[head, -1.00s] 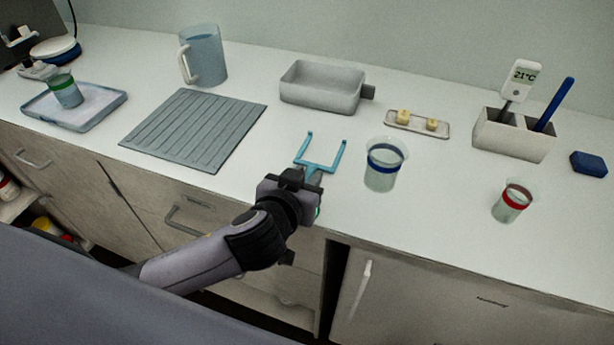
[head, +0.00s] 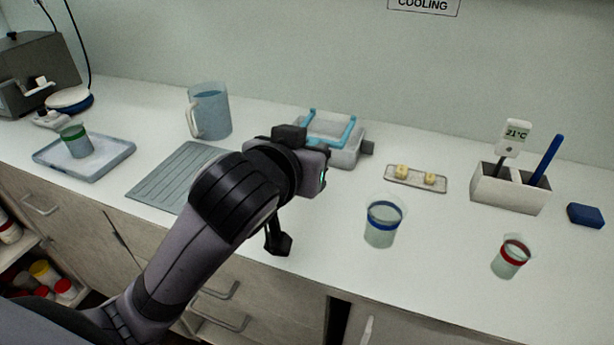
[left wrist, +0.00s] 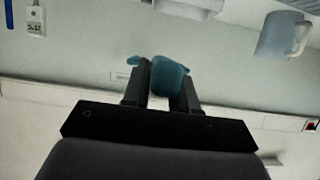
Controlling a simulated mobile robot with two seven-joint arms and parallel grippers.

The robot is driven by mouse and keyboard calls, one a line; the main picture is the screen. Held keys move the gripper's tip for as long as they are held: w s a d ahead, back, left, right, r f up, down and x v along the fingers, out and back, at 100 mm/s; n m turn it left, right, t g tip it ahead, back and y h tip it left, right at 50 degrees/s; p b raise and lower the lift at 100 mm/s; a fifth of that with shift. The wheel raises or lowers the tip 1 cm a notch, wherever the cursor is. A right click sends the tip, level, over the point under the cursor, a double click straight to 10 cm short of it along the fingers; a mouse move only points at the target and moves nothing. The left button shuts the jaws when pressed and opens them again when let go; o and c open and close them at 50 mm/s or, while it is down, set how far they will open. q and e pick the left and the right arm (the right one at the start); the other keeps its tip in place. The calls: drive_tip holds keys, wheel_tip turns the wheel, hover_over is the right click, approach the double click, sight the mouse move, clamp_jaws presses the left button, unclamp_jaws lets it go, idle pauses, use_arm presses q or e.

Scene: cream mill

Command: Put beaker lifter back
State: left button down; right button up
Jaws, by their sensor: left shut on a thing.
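The beaker lifter (head: 349,134) is a light-blue two-pronged fork. In the head view it is raised above the counter, its prongs pointing to the back, in front of or over the grey tray with a side handle (head: 346,158). I cannot tell whether it touches the tray. My left gripper (head: 318,150) is shut on the lifter; its fingertips are largely hidden by my wrist in the head view. In the left wrist view the lifter's blue grip (left wrist: 167,76) sits between the two black fingers. My right gripper is not in view.
A blue-banded beaker (head: 382,222) and a red-banded beaker (head: 510,258) stand at the right front. A ribbed mat (head: 160,185) and a jug (head: 210,112) are at left, a green-banded beaker (head: 76,142) on a tray. A divided holder (head: 508,192) stands at right.

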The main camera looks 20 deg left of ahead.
use_arm(q)
drive_tip(key=shift+r, duration=0.3)
drive_tip(key=shift+f+h, duration=0.25)
drive_tip(key=shift+h, duration=0.05)
drive_tip(key=a+f+m+g+h+b, duration=0.1)
drive_tip(key=a+f+m+h+b, duration=0.1)
drive_tip(key=f+m+h, duration=0.1)
drive_tip(key=s+a+f+m+g+h+b, duration=0.1)
drive_tip(key=a+f+m+g+h+b, duration=0.1)
drive_tip(key=f, duration=0.3)
drive_tip(key=s+a+f+m+g+h+b, duration=0.1)
drive_tip(key=a+f+m+h+b, duration=0.1)
drive_tip(key=f+m+h+b, duration=0.2)
drive_tip(key=shift+s+a+f, duration=0.1)
drive_tip(key=shift+a+f, duration=0.25)
drive_tip(key=shift+f, duration=0.15)
wheel_tip(320, 180, down, 4)
drive_tip(key=b, duration=0.3)
drive_tip(key=shift+b, duration=0.35)
drive_tip(key=shift+f+b, duration=0.4)
drive_tip(key=shift+b, duration=0.05)
